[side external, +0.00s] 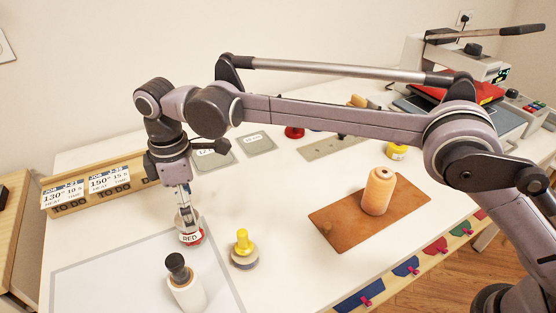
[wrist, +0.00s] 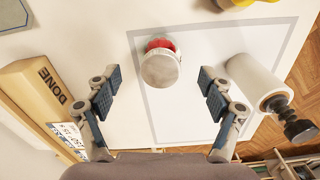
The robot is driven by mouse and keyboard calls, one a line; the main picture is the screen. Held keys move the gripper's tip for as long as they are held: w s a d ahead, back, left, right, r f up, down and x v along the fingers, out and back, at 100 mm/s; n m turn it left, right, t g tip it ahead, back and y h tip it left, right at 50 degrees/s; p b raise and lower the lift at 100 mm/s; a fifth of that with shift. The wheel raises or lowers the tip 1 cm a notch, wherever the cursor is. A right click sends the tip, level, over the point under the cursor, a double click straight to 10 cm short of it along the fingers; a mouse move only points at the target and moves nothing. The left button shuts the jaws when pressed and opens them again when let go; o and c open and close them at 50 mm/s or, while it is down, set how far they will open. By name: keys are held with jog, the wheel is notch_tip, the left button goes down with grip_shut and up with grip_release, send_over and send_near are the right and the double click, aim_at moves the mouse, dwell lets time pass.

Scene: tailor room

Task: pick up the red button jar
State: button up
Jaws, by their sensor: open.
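The red button jar (side external: 191,234) stands on the white table at the left, with a label reading RED and a pale lid. In the wrist view the jar (wrist: 160,66) shows its round lid, with red at the back edge. My gripper (side external: 187,208) points down just above the jar in the side view and partly covers its top. In the wrist view my gripper (wrist: 159,92) is open, its two dark fingers spread wide to the left and right. The jar lies slightly beyond the line between the fingertips. I cannot tell whether the fingers reach down beside it.
A wooden rack with TO DO cards (side external: 97,186) is at the left. A thread spool (side external: 378,192) stands on a brown mat (side external: 335,225).

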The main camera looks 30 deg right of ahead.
jog(key=shift+a+f, duration=0.2)
jog(key=shift+f, duration=1.65)
jog(key=shift+a+f, duration=0.15)
jog(key=shift+f, duration=1.65)
jog(key=c, duration=1.3)
